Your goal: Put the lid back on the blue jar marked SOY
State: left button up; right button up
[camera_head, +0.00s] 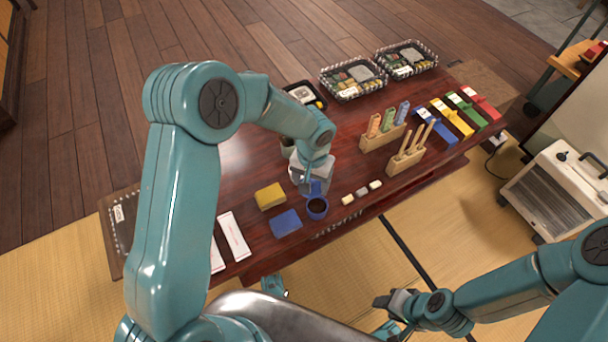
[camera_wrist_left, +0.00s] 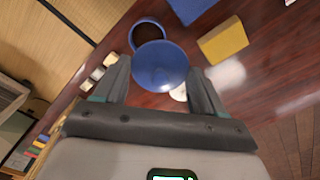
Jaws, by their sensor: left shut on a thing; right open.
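The blue jar (camera_head: 317,209) stands open on the dark red table, with dark contents inside; its marking cannot be read. My left gripper (camera_head: 313,184) is above and just behind the jar in the head view. In the left wrist view, its fingers are shut on a round blue lid (camera_wrist_left: 160,68) with a knob. The jar's rim (camera_wrist_left: 136,28) shows beyond the lid there, partly covered by it. The lid is off to the side of the jar's mouth. My right gripper (camera_head: 386,301) is open and empty, off the table's front edge.
A yellow block (camera_head: 270,196) and a blue flat block (camera_head: 286,222) lie left of the jar. Small pale pieces (camera_head: 361,192) lie to its right. Wooden holders (camera_head: 404,162), coloured boxes (camera_head: 458,121) and lunch trays (camera_head: 352,79) stand farther away.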

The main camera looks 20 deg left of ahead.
pick_arm(q)
jog(key=shift+s+d+f, duration=0.1)
jog(key=shift+d+f, duration=0.3)
jog(key=shift+d+f+b, duration=0.4)
jog(key=shift+d+b, duration=0.25)
jog(key=shift+f+b, duration=2.25)
jog(key=shift+f, duration=0.85)
jog(key=shift+f+b, duration=0.15)
jog(key=shift+b, duration=0.5)
jog(key=o, duration=1.2)
